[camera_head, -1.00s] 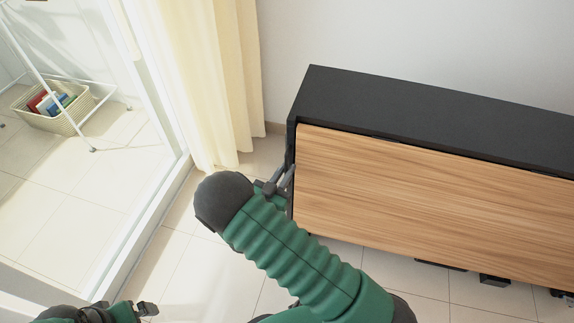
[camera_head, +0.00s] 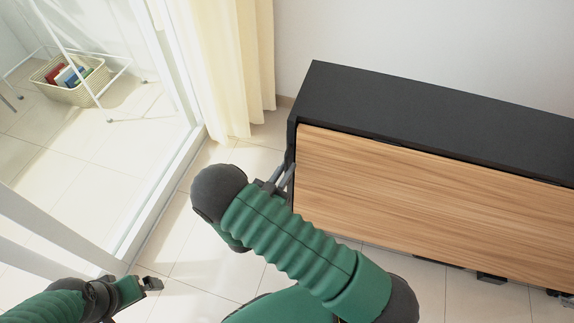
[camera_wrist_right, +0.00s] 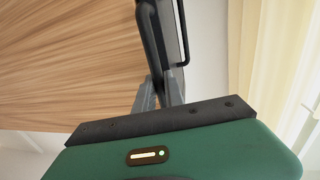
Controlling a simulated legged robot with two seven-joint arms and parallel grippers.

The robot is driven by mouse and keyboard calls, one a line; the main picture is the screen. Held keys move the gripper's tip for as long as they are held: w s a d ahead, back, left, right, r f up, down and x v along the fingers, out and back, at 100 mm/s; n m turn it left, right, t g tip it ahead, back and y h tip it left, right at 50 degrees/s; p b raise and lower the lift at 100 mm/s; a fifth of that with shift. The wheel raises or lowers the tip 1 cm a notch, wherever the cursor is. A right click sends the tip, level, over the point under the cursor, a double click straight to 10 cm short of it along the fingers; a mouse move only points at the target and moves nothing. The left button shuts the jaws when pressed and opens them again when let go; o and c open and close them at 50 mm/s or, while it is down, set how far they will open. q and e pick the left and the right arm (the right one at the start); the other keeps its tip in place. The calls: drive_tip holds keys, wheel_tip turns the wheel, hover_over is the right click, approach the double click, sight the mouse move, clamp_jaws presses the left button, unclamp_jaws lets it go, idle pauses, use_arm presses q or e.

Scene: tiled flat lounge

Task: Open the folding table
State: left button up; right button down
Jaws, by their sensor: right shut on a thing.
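The folding table has a black top (camera_head: 430,115) and a wood-grain panel (camera_head: 430,205) hanging down its front. The panel also shows in the right wrist view (camera_wrist_right: 70,55). My right gripper (camera_head: 281,180) is at the table's left end, beside the panel's edge. In the right wrist view its fingers (camera_wrist_right: 160,92) are shut on a dark bar (camera_wrist_right: 150,45) at that end; their exact contact is partly hidden. My left gripper (camera_head: 150,284) is at the lower left, over the floor and away from the table; its jaw opening is unclear.
A cream curtain (camera_head: 228,65) hangs left of the table by a white wall. A glass door's frame and floor track (camera_head: 165,205) run along the left. Behind it stand a white rack and a basket (camera_head: 75,85) of books. Tiled floor between door and table is clear.

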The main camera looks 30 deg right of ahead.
drive_tip(key=shift+a+r, duration=0.15)
drive_tip(key=shift+r, duration=0.05)
drive_tip(key=shift+s, duration=0.1)
drive_tip(key=c, duration=1.5)
unclamp_jaws()
drive_tip(key=shift+o, duration=0.2)
drive_tip(key=shift+a, duration=0.1)
drive_tip(key=shift+f, duration=0.1)
